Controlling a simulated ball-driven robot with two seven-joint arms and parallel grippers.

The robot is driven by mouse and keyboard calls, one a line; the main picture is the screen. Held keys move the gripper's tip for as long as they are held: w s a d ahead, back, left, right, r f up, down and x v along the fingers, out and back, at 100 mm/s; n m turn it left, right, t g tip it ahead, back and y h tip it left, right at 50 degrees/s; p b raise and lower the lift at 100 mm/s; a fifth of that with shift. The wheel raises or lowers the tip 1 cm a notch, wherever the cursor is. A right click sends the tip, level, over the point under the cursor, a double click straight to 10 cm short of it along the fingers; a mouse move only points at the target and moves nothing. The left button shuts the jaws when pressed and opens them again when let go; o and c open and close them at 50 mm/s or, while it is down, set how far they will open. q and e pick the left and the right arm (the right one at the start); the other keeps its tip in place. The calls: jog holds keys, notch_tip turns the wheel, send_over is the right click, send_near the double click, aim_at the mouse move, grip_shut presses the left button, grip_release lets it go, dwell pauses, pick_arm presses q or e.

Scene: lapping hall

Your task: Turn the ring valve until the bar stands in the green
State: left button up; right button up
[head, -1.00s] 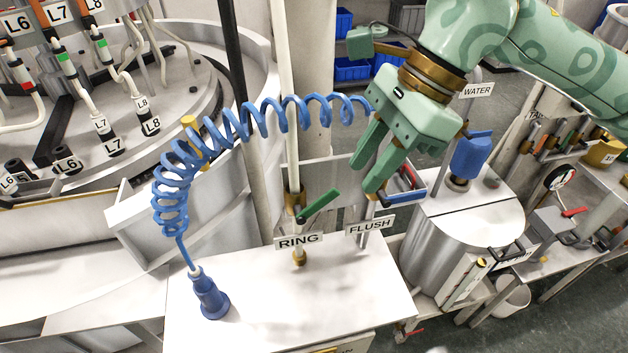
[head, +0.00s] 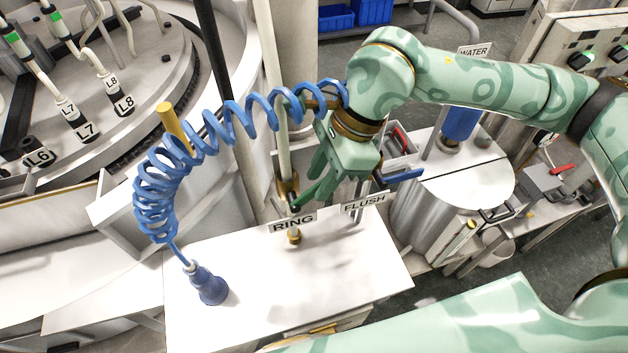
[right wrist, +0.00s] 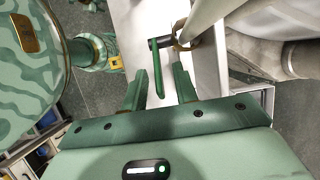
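The ring valve's green lever (right wrist: 157,72) shows in the right wrist view, joined to a brass fitting on a pale pipe. In the head view, the RING label (head: 293,223) hangs beside the ring valve (head: 289,187), and my gripper partly hides the lever. My right gripper (head: 322,188) is at the lever. Its two fingers stand open in the right wrist view, one on each side of the lever, with a visible gap to each. My left gripper is not in view. A round dial is mostly hidden behind my right arm, and I cannot read it.
A blue coiled hose (head: 157,192) arches close to my right wrist, above a blue nozzle (head: 210,286) on the white bench (head: 350,270). The FLUSH label (head: 363,203) and a blue lever (head: 400,178) are just right of the gripper. A steel drum (head: 440,205) stands farther right.

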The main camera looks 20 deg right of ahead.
aim_at(314, 187)
jog(key=shift+x, duration=1.2)
jog(key=shift+s+a+f, duration=0.1)
jog(key=shift+a+f, duration=0.1)
jog(key=shift+f, duration=0.3)
grip_shut()
jog(key=shift+a+r+h, duration=0.2)
jog(key=shift+r+h, duration=0.05)
jog(key=shift+h, duration=0.55)
grip_release()
